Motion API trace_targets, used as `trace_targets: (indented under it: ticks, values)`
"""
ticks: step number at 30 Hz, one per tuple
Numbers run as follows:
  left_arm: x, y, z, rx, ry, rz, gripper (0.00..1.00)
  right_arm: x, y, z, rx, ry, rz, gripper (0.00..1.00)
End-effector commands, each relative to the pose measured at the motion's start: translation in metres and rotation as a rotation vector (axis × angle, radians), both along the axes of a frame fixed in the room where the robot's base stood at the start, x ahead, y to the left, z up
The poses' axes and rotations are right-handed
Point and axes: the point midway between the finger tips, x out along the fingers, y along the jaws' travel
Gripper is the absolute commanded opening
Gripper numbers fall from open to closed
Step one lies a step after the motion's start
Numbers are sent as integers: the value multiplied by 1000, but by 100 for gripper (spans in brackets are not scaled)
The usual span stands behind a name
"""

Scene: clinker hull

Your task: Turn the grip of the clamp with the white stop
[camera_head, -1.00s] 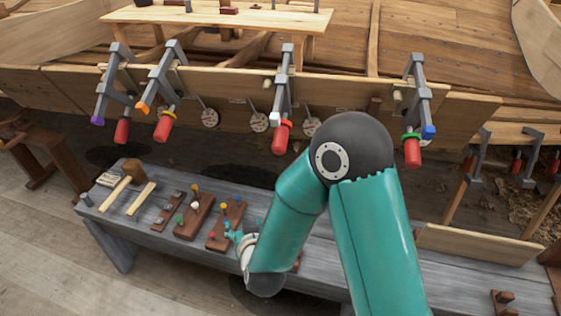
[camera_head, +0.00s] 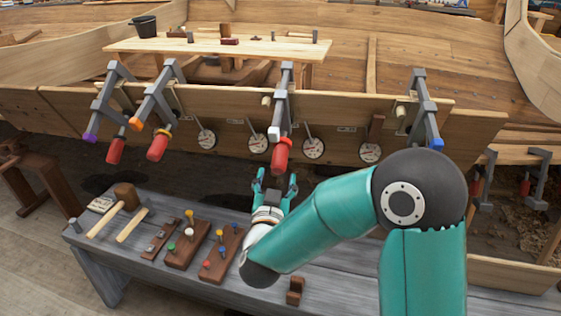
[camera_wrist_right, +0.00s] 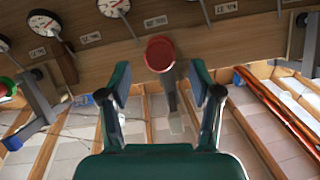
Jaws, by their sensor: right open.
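The clamp with the white stop (camera_head: 274,132) hangs on the plank of the hull, in the middle of the head view. Its red grip (camera_head: 281,155) points downward with a red ring above it. My right gripper (camera_head: 275,178) is open just below this grip, fingers pointing up toward it. In the right wrist view the red grip (camera_wrist_right: 160,53) appears end-on between my right gripper's two spread fingertips (camera_wrist_right: 160,70), with a gap on each side. It does not appear touched. My left gripper is not in view.
Clamps with a purple stop (camera_head: 90,138), an orange stop (camera_head: 135,124) and a blue stop (camera_head: 436,144) hang on the same plank. Round dials (camera_head: 313,147) sit between them. Below is a grey bench (camera_head: 105,255) with a mallet (camera_head: 124,196) and peg boards.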

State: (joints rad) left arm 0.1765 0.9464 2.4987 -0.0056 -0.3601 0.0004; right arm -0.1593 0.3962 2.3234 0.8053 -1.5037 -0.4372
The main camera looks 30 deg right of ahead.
Motion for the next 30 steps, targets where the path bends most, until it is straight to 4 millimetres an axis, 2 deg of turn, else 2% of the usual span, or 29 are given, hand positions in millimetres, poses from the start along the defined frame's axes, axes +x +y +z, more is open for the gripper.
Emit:
trace_targets:
  ticks: [3,10,15,23,30]
  values:
    - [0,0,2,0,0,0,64,19,-18,0,0,1,-4,64]
    - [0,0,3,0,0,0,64,45,-37,0,0,2,-1,64]
    - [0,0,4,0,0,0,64,52,-43,0,-1,2,2,64]
    - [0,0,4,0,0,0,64,53,-43,-1,-1,2,3,64]
    - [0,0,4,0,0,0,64,53,-43,-1,0,1,3,25]
